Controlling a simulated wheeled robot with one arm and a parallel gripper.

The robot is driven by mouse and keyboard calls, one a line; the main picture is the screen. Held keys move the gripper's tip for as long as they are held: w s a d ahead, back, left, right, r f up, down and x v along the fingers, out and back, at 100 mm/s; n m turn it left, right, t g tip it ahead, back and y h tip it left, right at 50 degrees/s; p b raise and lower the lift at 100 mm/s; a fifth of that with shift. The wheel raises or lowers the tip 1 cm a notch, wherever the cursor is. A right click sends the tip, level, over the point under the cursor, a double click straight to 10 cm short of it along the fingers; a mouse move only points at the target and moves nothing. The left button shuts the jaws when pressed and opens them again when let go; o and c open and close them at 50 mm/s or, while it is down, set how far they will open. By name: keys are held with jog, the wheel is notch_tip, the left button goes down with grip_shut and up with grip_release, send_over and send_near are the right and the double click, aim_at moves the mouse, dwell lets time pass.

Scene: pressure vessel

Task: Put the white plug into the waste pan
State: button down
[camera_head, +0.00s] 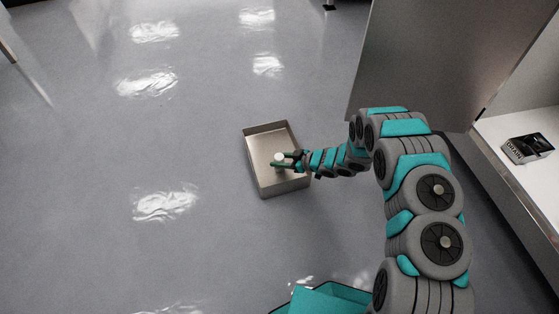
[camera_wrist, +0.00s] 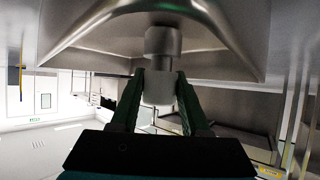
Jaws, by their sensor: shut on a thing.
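The waste pan (camera_head: 268,140) is a shallow rectangular metal tray on the floor in the middle of the head view. My gripper (camera_head: 286,160) is over the inside of the pan, reaching in from the right, with its dark green fingers shut on the white plug (camera_head: 279,157). In the wrist view the plug (camera_wrist: 159,87) is between the two fingertips, with a narrower grey part or reflection beyond it. The shiny metal of the pan (camera_wrist: 95,35) fills the upper part of that view. I cannot tell whether the plug touches the pan bottom.
A grey panel (camera_head: 415,55) stands at the upper right, beside a white ledge (camera_head: 495,135) with a small black box (camera_head: 527,148) on it. The floor left of the pan is clear, with bright light reflections.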

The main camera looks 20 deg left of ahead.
jog(key=shift+c, duration=1.9)
grip_release()
jog(key=shift+f, duration=0.1)
jog(key=shift+r, duration=0.2)
jog(key=v, duration=1.2)
jog(key=shift+p, duration=0.4)
